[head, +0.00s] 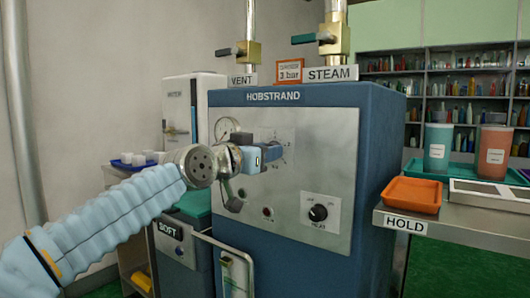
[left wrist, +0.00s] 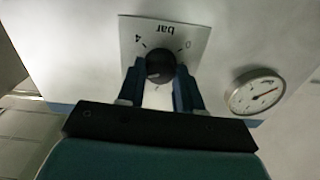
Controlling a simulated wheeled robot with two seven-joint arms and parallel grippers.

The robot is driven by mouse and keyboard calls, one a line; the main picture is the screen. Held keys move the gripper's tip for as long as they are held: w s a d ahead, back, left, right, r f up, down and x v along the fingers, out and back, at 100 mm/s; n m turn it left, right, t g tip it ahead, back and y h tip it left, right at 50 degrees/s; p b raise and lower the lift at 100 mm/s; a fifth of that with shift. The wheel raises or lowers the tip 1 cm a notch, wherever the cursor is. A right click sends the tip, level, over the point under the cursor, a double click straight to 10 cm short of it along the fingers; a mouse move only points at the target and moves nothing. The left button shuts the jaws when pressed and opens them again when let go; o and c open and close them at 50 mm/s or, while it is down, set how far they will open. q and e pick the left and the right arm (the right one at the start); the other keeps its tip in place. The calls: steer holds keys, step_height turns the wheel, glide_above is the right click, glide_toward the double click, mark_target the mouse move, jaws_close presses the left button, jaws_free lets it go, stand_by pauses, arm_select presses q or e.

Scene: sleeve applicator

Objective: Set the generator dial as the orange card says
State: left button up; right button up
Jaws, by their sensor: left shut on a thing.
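The orange-edged card (head: 289,71) stands on top of the blue generator (head: 375,150) and reads "3 bar", with a smaller line above that I cannot read surely. The dial plate (head: 286,142) is on the steel front panel, partly hidden by my gripper. In the left wrist view the plate (left wrist: 165,33) appears upside down, marked "bar", with 4 and 0 legible. The round black dial knob (left wrist: 160,67) sits between the fingers of my left gripper (left wrist: 160,84), which is shut on it. My left gripper (head: 268,156) hides the knob in the head view. The pointer's exact setting is unclear.
A round pressure gauge (head: 227,129) is beside the dial. A second black knob (head: 318,212) sits lower right on the panel. VENT (head: 242,80) and STEAM (head: 330,74) signs stand on top. A HOLD shelf (head: 460,228) with an orange tray (head: 412,194) is at the right.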

arm_select(q)
steer(key=shift+f, duration=0.2)
steer(key=o, duration=1)
steer(key=shift+r, duration=0.1)
steer(key=shift+o, duration=0.2)
steer(key=b+v, duration=0.5)
steer(key=v, duration=0.8)
steer(key=shift+s+a, duration=0.25)
steer(key=shift+s, duration=0.1)
